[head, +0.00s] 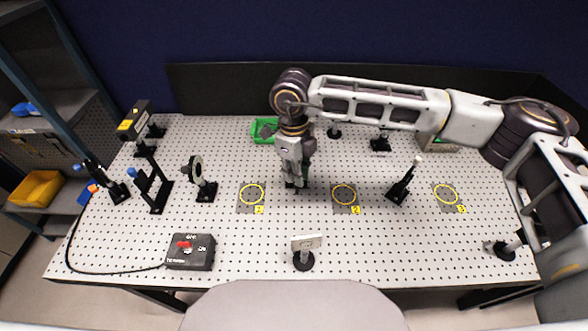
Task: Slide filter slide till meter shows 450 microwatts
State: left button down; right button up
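My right arm reaches in from the right, and its gripper (296,184) points straight down at the middle of the perforated table, between the yellow circles marked 1 and 2. Its fingertips are small and dark, and I cannot tell whether they are open or shut, or on anything. A box with a greenish display (441,143), perhaps the meter, is at the back right, partly behind my arm; no reading is legible. I cannot clearly identify the filter slide; it may be hidden by the gripper. My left gripper is not in view.
The table (240,272) holds a round mount (197,180), a black post mount (401,184), a plate on a post (306,243) and a red-switch box (190,251). A green bin (265,130) stands behind the gripper. Yellow circles (251,194) mark spots; the front right-centre is clear.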

jog(key=shift+o, duration=0.6)
notch_tip(320, 180, up, 11)
jog(key=t, duration=0.1)
jog(key=shift+s+d+y, duration=0.3)
jog(key=shift+s+d, duration=0.1)
jog(key=shift+d, duration=0.05)
jog(key=shift+w+a+r, duration=0.4)
jog(key=shift+w+a, duration=0.05)
